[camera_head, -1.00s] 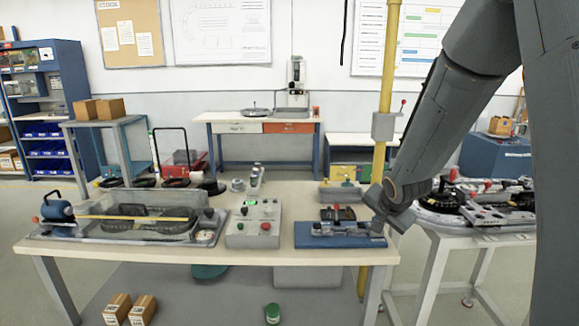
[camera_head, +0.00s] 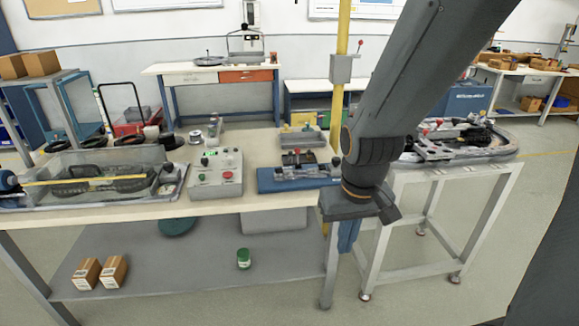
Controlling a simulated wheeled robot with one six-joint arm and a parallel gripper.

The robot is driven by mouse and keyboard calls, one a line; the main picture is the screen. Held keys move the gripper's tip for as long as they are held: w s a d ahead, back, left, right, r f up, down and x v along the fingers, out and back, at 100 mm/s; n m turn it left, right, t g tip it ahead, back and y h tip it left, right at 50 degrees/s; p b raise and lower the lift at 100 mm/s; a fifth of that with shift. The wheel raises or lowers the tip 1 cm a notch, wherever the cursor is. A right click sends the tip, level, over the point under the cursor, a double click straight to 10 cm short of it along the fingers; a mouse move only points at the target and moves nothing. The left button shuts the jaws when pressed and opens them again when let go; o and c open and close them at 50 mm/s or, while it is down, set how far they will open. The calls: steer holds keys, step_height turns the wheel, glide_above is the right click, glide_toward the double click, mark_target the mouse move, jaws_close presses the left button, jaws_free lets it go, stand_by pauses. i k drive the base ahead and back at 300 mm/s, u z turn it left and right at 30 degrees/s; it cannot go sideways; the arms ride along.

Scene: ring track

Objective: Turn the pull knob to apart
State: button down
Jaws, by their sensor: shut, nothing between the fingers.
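No part can be surely told as the pull knob. A grey control box (camera_head: 216,174) on the bench has a green display, small knobs and a red button. To its right is a blue-based fixture (camera_head: 268,183) with a dark and red part on top and small metal pieces. My gripper (camera_head: 347,246) hangs below the dark wrist at the bench's front right corner, right of the fixture and apart from it. Its narrow blue fingers look shut and empty. My wrist and forearm hide the bench's right end.
A clear tray (camera_head: 95,180) stands at the bench's left. A yellow post (camera_head: 340,45) rises behind the bench. A second table (camera_head: 450,172) carrying a track-like assembly (camera_head: 460,140) stands to the right. Boxes (camera_head: 100,272) and a green jar (camera_head: 243,259) sit on the lower shelf.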

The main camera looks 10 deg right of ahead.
mark_target(335, 160)
steer(key=u, duration=0.4)
steer(key=i, duration=0.95)
steer(key=z, duration=0.5)
